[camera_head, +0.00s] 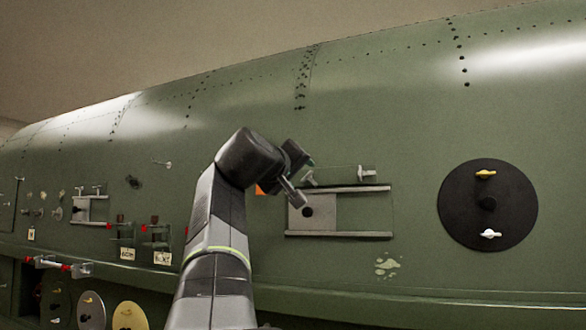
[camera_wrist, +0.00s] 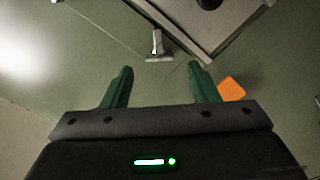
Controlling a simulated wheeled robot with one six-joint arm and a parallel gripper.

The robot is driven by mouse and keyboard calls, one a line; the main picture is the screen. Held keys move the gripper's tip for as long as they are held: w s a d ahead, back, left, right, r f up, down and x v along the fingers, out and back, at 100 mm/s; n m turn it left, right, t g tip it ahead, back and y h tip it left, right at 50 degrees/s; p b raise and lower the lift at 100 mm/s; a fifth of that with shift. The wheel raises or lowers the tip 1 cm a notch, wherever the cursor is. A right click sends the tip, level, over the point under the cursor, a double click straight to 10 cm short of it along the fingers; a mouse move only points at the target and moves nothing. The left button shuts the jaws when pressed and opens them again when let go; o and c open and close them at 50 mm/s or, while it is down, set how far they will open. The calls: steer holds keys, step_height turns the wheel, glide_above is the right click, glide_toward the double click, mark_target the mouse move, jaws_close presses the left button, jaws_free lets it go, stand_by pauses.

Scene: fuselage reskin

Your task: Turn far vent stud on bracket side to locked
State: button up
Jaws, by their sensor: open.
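A small grey T-shaped stud (camera_wrist: 157,46) stands on the green skin in the wrist view, just ahead of the gap between my fingertips. It also shows in the head view (camera_head: 308,177), beside my gripper and above the left end of a grey bracket frame (camera_head: 340,235). The frame's corner (camera_wrist: 196,40) fills the top right of the wrist view. A second grey stud (camera_head: 367,173) sits above the bracket's right side. My gripper (camera_wrist: 161,75) is open and empty, its green fingers on either side of the first stud's line and apart from it.
An orange square (camera_wrist: 231,89) lies on the skin by my right finger. Right of the bracket is a black disc (camera_head: 470,220) with a yellow knob (camera_head: 485,173) and a white knob (camera_head: 490,234). Labelled red-marked fittings (camera_head: 155,238) sit to the left. Skin between bracket and disc is clear.

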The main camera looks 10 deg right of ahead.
mark_target(306, 175)
steer(key=shift+p+x, duration=0.35)
steer(key=shift+x, duration=1.25)
steer(key=c, duration=1)
steer(key=shift+m, duration=0.3)
steer(key=m+b, duration=0.1)
steer(key=m, duration=0.2)
steer(key=shift+f+b, duration=0.1)
steer(key=shift+b, duration=0.25)
steer(key=shift+m+b, duration=0.6)
steer(key=shift+m, duration=1.9)
steer(key=shift+s, duration=0.1)
